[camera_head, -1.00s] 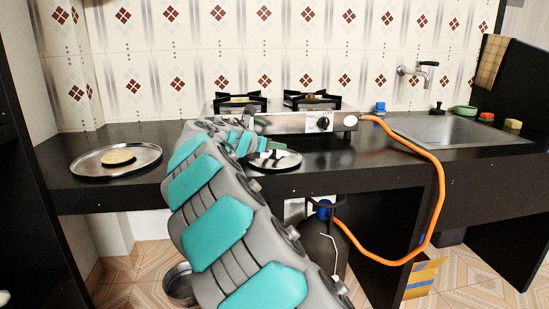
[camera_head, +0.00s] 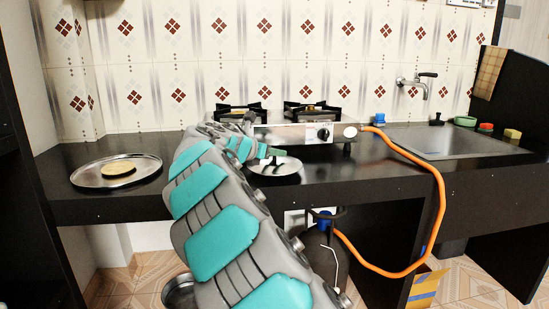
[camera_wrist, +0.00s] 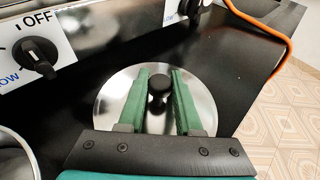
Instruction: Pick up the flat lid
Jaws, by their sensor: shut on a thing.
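The flat lid is a shiny round metal disc with a black knob. It shows in the head view (camera_head: 282,171) on or just above the black counter, in front of the stove, and in the wrist view (camera_wrist: 113,97). My gripper (camera_wrist: 160,74) has its two green fingers on either side of the black knob (camera_wrist: 159,84) and is shut on it. In the head view my arm reaches over the counter from the front, and my gripper (camera_head: 274,154) is at the lid. I cannot tell whether the lid is clear of the counter.
The stove (camera_head: 290,133) stands right behind the lid. An orange hose (camera_head: 441,200) runs from the stove down in front of the counter. The sink (camera_head: 440,140) is at the right.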

